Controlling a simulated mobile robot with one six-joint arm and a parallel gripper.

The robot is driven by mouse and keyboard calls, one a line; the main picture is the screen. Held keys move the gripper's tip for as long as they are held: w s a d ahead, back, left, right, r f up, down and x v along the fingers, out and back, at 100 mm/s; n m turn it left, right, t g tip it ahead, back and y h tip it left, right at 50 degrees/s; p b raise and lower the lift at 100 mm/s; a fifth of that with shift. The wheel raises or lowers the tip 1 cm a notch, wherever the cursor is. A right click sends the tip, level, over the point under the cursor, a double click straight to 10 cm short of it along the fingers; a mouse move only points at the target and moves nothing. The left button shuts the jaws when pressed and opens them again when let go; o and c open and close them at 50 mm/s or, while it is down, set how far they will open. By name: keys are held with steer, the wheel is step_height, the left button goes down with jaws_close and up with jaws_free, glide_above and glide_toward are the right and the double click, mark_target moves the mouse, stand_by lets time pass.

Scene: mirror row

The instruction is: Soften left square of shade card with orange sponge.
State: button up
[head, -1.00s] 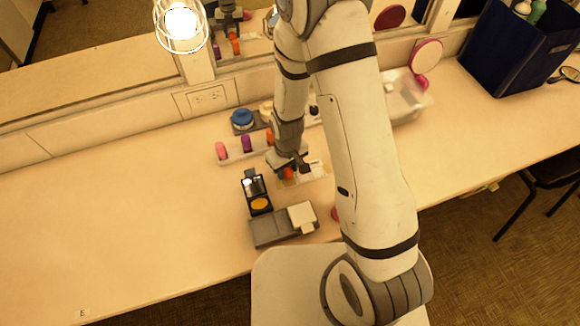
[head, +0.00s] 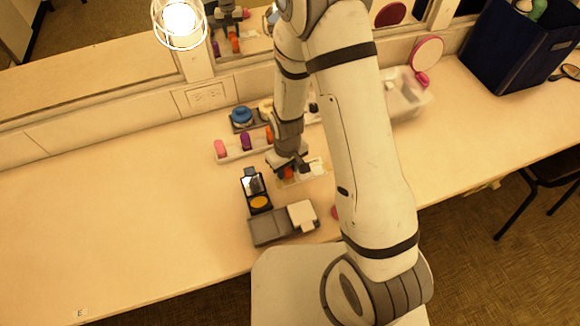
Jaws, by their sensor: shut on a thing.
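My gripper (head: 288,166) points down over the counter and is shut on the orange sponge (head: 287,173), which shows as a small orange patch below the fingers. The pale shade card (head: 313,168) lies just right of the sponge, with its left part largely hidden by my gripper and the sponge. I cannot tell whether the sponge touches the left square.
A rack of pink (head: 220,148), purple (head: 245,141) and orange pieces stands behind left. An open compact (head: 260,202) and a grey tray (head: 268,229) with a white block (head: 302,215) are in front. A clear box (head: 405,95) stands right. The counter's left is clear.

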mark_target(292, 186)
steer(key=shift+s+f, duration=0.1)
steer(key=shift+s, duration=0.1)
